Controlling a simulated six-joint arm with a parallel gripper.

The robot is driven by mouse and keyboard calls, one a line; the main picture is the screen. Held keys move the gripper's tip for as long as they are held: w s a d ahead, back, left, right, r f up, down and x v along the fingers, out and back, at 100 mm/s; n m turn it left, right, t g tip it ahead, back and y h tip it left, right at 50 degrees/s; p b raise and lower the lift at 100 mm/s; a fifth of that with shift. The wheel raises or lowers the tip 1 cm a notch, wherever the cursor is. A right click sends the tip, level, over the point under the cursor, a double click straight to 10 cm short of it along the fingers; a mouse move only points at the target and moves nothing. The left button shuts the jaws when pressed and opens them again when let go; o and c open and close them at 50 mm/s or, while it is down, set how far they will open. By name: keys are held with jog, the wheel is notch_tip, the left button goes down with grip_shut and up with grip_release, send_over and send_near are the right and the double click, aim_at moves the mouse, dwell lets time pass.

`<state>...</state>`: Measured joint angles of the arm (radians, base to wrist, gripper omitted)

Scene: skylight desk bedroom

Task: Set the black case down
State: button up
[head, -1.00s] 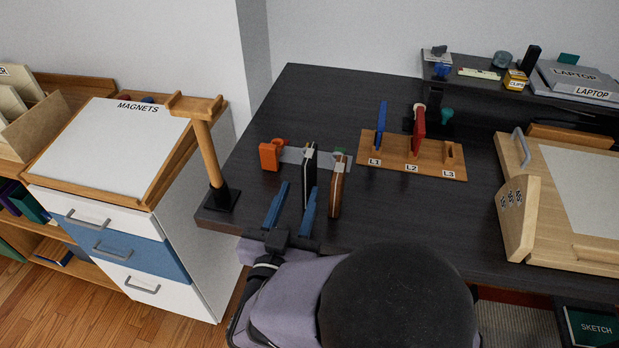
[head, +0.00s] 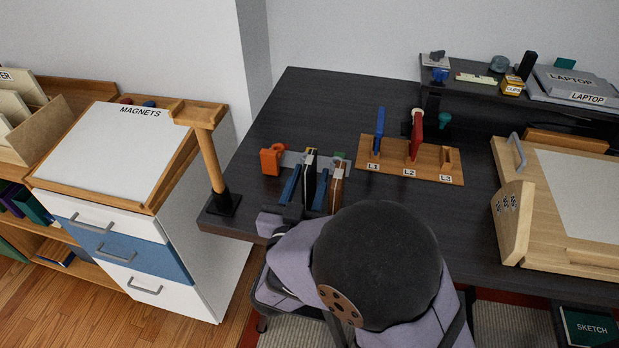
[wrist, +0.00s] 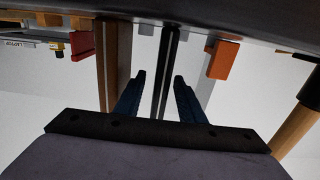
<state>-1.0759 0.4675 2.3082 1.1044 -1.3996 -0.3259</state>
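The black case (head: 310,165) stands upright on the dark desk, between an orange item (head: 271,158) and a brown case (head: 337,185). My gripper (head: 308,178) reaches in from the front, with one blue finger on each side of the black case. In the wrist view, the black case (wrist: 168,72) shows as a thin dark upright slab between the spread fingertips (wrist: 159,76). Gaps show between it and both fingers, so the gripper is open around it. The case's lower part is hidden in the head view by my fingers and arm.
A grey strip (head: 291,157) lies behind the cases. A wooden post (head: 211,160) stands at the left desk corner. The desk behind the cases is clear.

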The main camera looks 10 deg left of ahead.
jog(key=shift+w, duration=0.2)
grip_shut()
jog(key=shift+r, duration=0.15)
notch_tip(320, 180, up, 22)
jog(key=p, duration=0.4)
dwell(0.8)
